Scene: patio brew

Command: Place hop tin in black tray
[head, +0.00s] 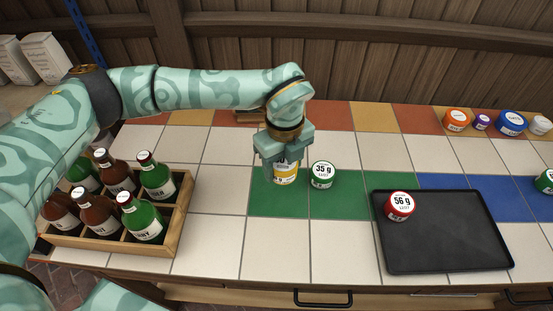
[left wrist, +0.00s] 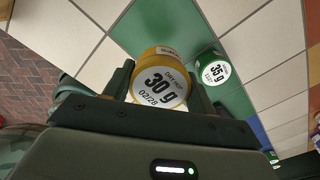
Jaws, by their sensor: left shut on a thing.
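My left gripper (head: 283,150) is shut on a yellow hop tin (head: 285,176) at the green tiles. In the left wrist view the same yellow tin (left wrist: 160,82) shows a white lid reading 30 g, between the fingers. A green tin (head: 322,174) marked 35 g stands just right of it; it also shows in the left wrist view (left wrist: 212,70). The black tray (head: 445,250) lies at the right front of the counter. A red tin (head: 400,206) marked 56 g sits in the tray's back left part. My right gripper is not in view.
A wooden crate (head: 176,226) of several bottles stands at the left. Orange (head: 457,121), purple (head: 482,122), blue (head: 511,123) and white (head: 540,125) tins line the back right. Another green tin (head: 545,182) is at the right edge. Most of the tray is bare.

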